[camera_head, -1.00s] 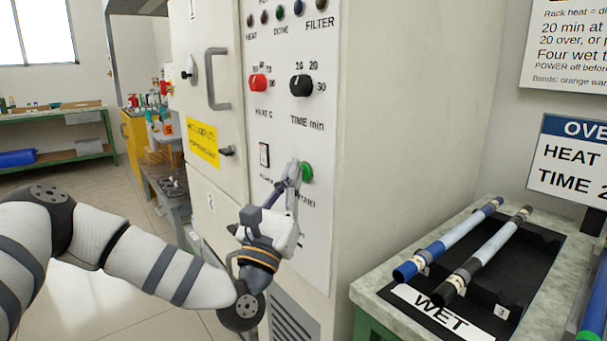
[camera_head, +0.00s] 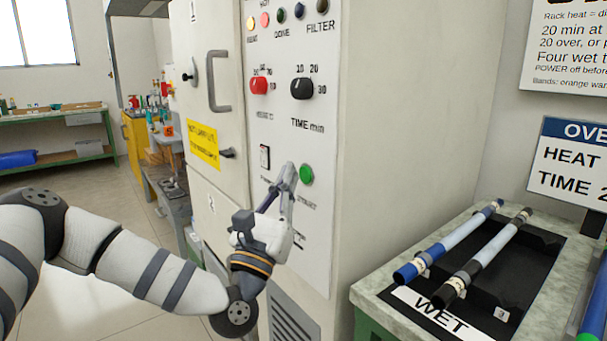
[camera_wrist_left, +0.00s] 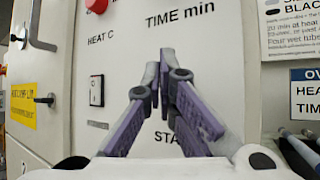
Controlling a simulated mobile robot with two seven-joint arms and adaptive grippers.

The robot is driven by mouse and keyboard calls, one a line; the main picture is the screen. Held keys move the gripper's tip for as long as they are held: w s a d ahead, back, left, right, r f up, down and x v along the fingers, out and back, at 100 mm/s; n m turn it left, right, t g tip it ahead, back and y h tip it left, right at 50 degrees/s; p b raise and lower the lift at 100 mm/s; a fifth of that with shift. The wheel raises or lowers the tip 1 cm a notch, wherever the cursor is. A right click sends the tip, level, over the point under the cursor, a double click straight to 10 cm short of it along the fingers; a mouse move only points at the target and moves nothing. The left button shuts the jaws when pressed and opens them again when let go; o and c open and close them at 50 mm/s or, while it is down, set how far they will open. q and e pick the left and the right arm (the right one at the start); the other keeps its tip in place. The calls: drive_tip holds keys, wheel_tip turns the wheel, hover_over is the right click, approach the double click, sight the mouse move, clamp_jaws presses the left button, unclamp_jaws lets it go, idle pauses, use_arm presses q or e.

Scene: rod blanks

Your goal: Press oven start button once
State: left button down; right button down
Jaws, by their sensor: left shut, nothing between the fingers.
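The green start button (camera_head: 306,174) is on the oven's control panel (camera_head: 318,120). My left gripper (camera_head: 288,170) is shut and empty, with its fingertips just left of the button in the head view. The fingertips (camera_wrist_left: 166,62) also show in the left wrist view, in front of the panel, where they hide the button and part of its START label. My right gripper is not in view.
A red HEAT knob (camera_head: 259,86), a black TIME knob (camera_head: 302,88) and a POWER rocker switch (camera_head: 264,157) are on the panel. The oven door handle (camera_head: 217,80) sticks out at left. A bench with a black WET rack (camera_head: 385,292) holding two rods stands at right.

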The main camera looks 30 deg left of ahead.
use_arm(q)
drive_tip(key=s, duration=0.1)
drive_tip(key=s+a+p, duration=0.1)
drive_tip(key=s, duration=0.1)
drive_tip(key=s+a, duration=0.1)
drive_tip(key=shift+s, duration=0.3)
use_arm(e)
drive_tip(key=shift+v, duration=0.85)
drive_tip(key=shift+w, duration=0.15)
